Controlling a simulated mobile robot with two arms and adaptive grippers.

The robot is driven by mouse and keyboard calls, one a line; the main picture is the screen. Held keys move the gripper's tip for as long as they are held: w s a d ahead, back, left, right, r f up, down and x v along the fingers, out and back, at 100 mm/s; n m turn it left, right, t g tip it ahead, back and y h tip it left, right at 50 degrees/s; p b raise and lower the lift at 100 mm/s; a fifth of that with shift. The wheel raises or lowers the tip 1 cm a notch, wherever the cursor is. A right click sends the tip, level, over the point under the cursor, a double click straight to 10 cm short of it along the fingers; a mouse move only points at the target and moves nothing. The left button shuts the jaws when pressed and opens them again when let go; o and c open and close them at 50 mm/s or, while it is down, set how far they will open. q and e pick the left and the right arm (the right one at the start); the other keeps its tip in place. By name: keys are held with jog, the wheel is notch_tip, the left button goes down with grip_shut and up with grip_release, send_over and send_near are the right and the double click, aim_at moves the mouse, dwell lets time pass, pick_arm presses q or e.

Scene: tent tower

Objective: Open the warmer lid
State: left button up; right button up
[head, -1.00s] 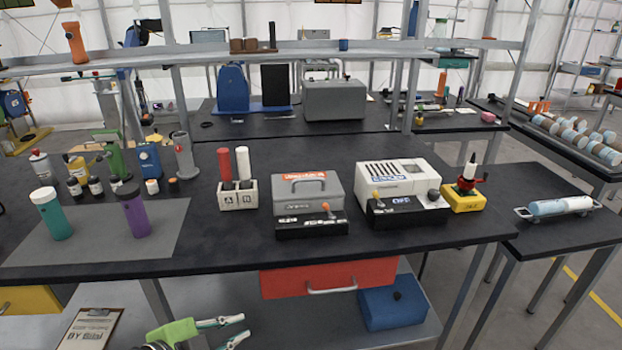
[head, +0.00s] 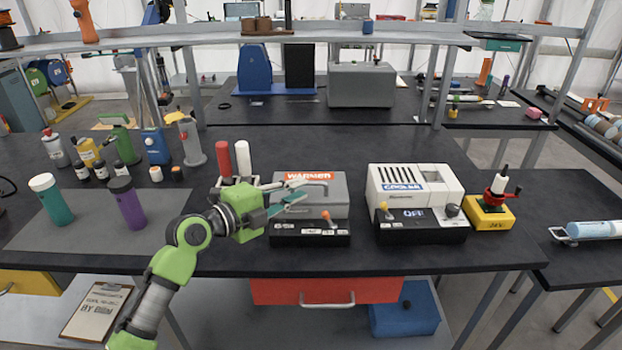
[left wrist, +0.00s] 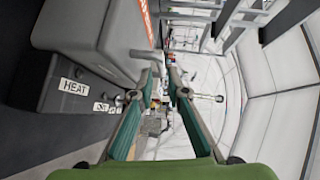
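The warmer (head: 336,206) is a grey box with an orange and white label on its closed lid (head: 309,177) and a black control panel in front. My left gripper (head: 314,189) is at the lid's front left, pointing right, with its teal fingers apart. They partly hide the lid handle. In the left wrist view the gripper (left wrist: 163,72) is open, and the grey handle (left wrist: 140,66) reaches toward the fingertips. I cannot tell whether they touch it. The warmer's front shows a HEAT label (left wrist: 74,87). My right gripper is not in view.
A white cooler (head: 412,190) stands right of the warmer, with a yellow stand (head: 489,212) beyond it. Red (head: 224,158) and white (head: 242,158) cylinders stand behind my left gripper. Teal (head: 52,200) and purple (head: 127,203) bottles stand on the grey mat at left.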

aim_at(310, 184)
pick_arm(q)
jog(key=x, duration=0.3)
jog(key=shift+w+d+r+p, duration=0.1)
jog(key=shift+w+d+p, duration=0.15)
jog(key=shift+w+p, duration=0.05)
jog(key=shift+w+d, duration=0.2)
jog(key=shift+w, duration=0.05)
jog(key=shift+w+d+f, duration=0.15)
jog(key=shift+d+f, duration=0.05)
jog(key=shift+d, duration=0.05)
grip_shut()
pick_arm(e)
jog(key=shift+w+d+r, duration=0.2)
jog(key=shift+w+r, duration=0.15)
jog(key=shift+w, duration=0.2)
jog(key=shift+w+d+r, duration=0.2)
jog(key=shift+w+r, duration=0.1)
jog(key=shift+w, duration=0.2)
